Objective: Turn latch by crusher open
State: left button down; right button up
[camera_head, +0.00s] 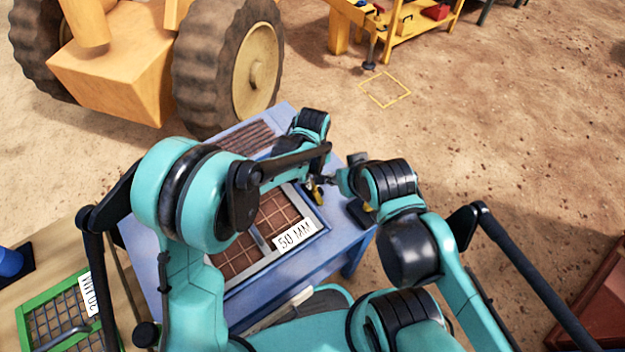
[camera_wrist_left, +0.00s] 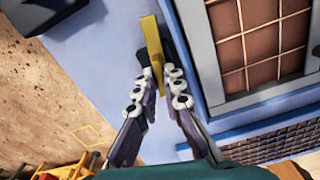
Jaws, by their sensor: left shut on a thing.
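The blue crusher table (camera_head: 335,245) stands in the middle of the head view. A yellow latch (camera_head: 318,194) sits on its blue top, right of the framed mesh screen marked 50 MM (camera_head: 252,250). In the left wrist view the yellow latch (camera_wrist_left: 152,42) stands between the fingers, beside the frame's edge. My left gripper (camera_head: 314,182) reaches over the crusher, and its fingers (camera_wrist_left: 157,95) are shut on the latch. A dark part lies beside the latch. My right gripper (camera_head: 340,179) is close by on the right; its small fingertips are too unclear to judge.
A black block (camera_head: 361,213) sits at the table's right edge. A green frame marked 20 MM (camera_head: 62,310) lies at the lower left. A yellow wheeled vehicle (camera_head: 125,75) and a yellow workbench (camera_head: 400,35) stand behind. The sandy ground on the right is mostly clear.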

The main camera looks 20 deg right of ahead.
pick_arm(q)
jog(key=shift+n, duration=1.1)
jog(key=c, duration=1.6)
grip_release()
jog(key=shift+c, duration=0.2)
